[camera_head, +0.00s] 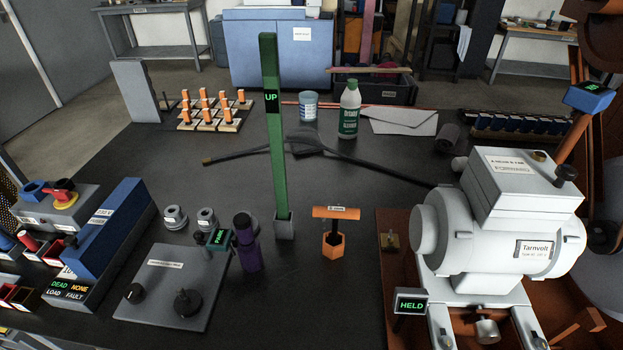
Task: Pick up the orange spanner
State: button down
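An orange T-shaped tool (335,213), which looks like the orange spanner, is on the dark bench near the middle of the head view. A dark shank runs down from the bar to an orange hexagonal part (333,247). I cannot tell whether that hexagon is the tool's own end or a holder around it. Nothing covers it from this view. My gripper is not in view, so its place and state do not show.
A tall green post marked UP (270,150) stands just left of the tool, with a purple cylinder (246,245) further left. A grey machine (503,225) stands to the right, with a HELD display (410,301). A black cable (385,170) lies behind. Bench in front is clear.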

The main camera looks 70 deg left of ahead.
aim_at(335, 213)
jog(key=u, duration=3)
